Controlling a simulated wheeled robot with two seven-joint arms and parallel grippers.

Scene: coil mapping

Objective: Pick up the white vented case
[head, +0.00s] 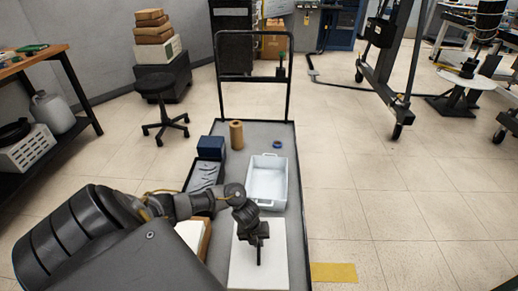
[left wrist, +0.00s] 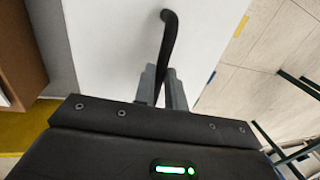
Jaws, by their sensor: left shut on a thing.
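The white case (head: 272,270) is on the near end of the grey cart, seen from above as a plain white top; no vents show from this side. Its top also fills the middle of the left wrist view (left wrist: 110,45). A black curved handle (left wrist: 169,38) runs across that top. My left gripper (head: 258,240) is over the case, and its fingers (left wrist: 163,88) are shut on the handle. I cannot tell whether the case is lifted off the cart. My right gripper is not in view.
The grey cart (head: 262,140) also carries a white bin (head: 267,182), a dark blue box (head: 211,147), a brown cylinder (head: 236,134) and a blue ring (head: 277,144). An open brown box (head: 206,240) is close left of the case.

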